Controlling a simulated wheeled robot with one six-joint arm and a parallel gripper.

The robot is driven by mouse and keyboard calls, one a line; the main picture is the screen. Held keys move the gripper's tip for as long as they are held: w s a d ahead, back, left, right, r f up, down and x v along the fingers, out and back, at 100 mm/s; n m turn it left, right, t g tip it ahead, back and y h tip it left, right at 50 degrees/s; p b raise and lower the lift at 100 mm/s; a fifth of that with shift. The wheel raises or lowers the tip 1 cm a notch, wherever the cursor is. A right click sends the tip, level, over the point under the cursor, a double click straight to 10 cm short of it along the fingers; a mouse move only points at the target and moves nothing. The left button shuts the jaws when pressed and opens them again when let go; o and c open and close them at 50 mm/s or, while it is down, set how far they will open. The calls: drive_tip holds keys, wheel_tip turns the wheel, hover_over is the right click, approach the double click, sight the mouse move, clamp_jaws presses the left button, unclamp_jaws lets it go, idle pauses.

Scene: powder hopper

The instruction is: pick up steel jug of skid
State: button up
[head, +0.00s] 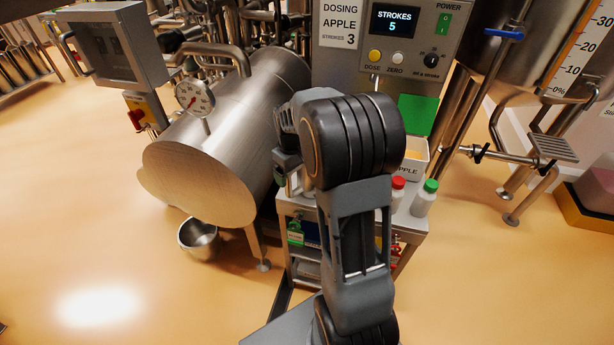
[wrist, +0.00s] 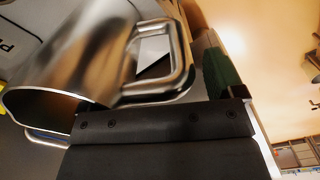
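In the wrist view a shiny steel jug (wrist: 85,60) lies tilted across the upper left, its round mouth facing lower left. Its looped handle (wrist: 183,55) reaches right, over the space in front of my gripper (wrist: 162,100).
A steel cart (head: 408,222) carries bottles with red (head: 398,183) and green caps (head: 431,186) and a white apple container (head: 414,160). A large steel drum (head: 205,150) stands left, with a steel bowl (head: 198,238) below it. The dosing panel (head: 395,40) stands behind.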

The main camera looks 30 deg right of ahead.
drive_tip(key=c, duration=1.2)
drive_tip(key=shift+r, duration=0.2)
